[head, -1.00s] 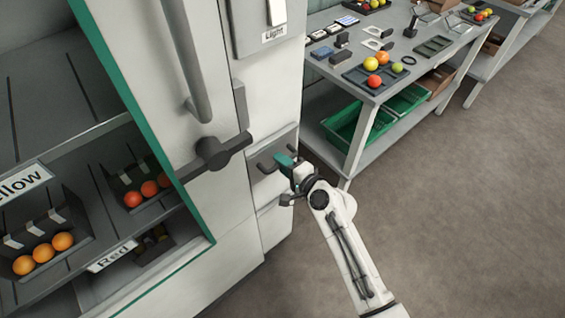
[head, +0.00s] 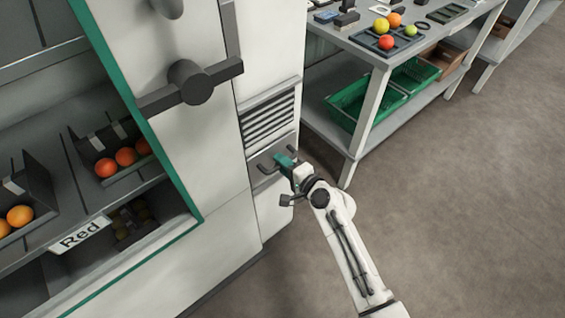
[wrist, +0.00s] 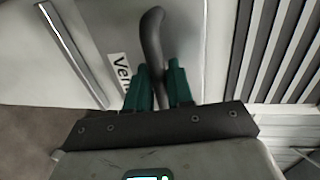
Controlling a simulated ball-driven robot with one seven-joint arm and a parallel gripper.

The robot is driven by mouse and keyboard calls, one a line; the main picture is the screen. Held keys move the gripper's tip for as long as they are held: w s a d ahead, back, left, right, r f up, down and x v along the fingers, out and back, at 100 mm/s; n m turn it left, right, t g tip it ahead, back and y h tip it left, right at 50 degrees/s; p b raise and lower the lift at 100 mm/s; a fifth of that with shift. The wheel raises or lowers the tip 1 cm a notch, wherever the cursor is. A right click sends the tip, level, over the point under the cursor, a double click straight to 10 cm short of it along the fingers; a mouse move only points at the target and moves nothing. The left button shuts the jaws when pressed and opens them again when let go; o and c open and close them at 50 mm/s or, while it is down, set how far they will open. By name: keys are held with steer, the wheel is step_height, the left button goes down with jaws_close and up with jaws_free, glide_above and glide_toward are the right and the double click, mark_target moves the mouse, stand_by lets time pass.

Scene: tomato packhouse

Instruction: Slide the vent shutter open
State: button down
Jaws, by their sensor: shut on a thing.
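The vent shutter (head: 258,157) is a light grey panel low on the white cabinet's narrow side column, with a dark bar handle (head: 266,168). The slatted vent grille (head: 268,122) shows uncovered just above the panel. My gripper (head: 285,160) is at the panel, its green fingers shut on the handle. In the wrist view the fingers (wrist: 158,85) stand on both sides of the curved dark handle (wrist: 153,38). A partly hidden label reading "Ven" (wrist: 119,72) is beside it, and the slats (wrist: 275,50) are at the right.
A large dark lever (head: 195,83) sticks out from the cabinet door above left. A grey workbench (head: 345,45) with green crates (head: 357,106) below stands at the right. The floor at right is clear.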

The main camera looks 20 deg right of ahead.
steer(key=shift+s+f, duration=0.1)
steer(key=shift+f, duration=0.65)
steer(key=c, duration=1.2)
jaws_free()
steer(key=shift+r, duration=0.1)
steer(key=v, duration=1)
steer(key=shift+s+d, duration=0.2)
steer(key=shift+s, duration=0.15)
